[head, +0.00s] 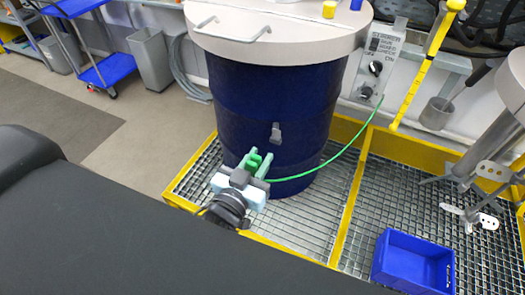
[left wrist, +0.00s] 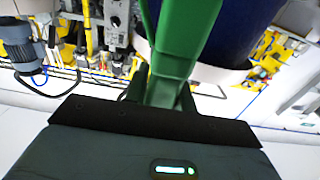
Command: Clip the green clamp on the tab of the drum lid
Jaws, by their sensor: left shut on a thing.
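The green clamp (head: 254,161) is held in my left gripper (head: 243,178), which is shut on it in front of the drum's lower side. In the left wrist view the green clamp (left wrist: 178,50) rises from the gripper and fills the upper middle; the fingertips are hard to make out there. A green cable (head: 340,150) runs from near the clamp up to the control box. The blue drum (head: 265,95) carries a pale lid (head: 310,28) with a bar handle, well above the clamp. A small grey latch-like piece (head: 276,132) is on the drum's side. I cannot clearly pick out the lid's tab. My right gripper is out of view.
The drum stands on a yellow-framed grating (head: 345,200). A grey control box (head: 378,62) is on the wall behind. A yellow rod (head: 425,65) stands right of it. A blue bin (head: 413,262) and metal agitator parts (head: 480,175) are at the right.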

